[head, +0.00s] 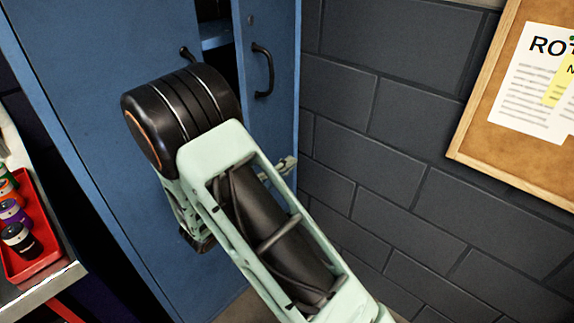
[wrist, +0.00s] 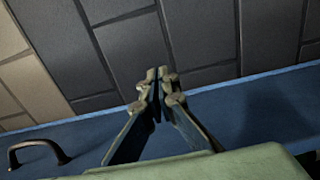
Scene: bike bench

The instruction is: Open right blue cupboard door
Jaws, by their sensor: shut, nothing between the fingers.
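The right blue cupboard door (head: 275,110) stands partly open in the head view, with a dark gap and a shelf showing between it and the left door (head: 90,60). Its black handle (head: 263,70) is above my gripper (head: 287,164); the handle also shows at the lower left of the wrist view (wrist: 38,148). In the wrist view my gripper (wrist: 157,82) is shut and empty, its fingertips together over the blue panel's edge, pointing at the wall. It is apart from the handle. I cannot tell whether the fingers touch the door. My arm hides the lower part of the door.
A dark grey block wall (head: 400,180) stands close to the right of the cupboard. A cork board (head: 510,130) hangs on it. A red tray (head: 35,262) of several small bottles lies on a bench at the left. A blue shelf (head: 215,42) shows inside the cupboard.

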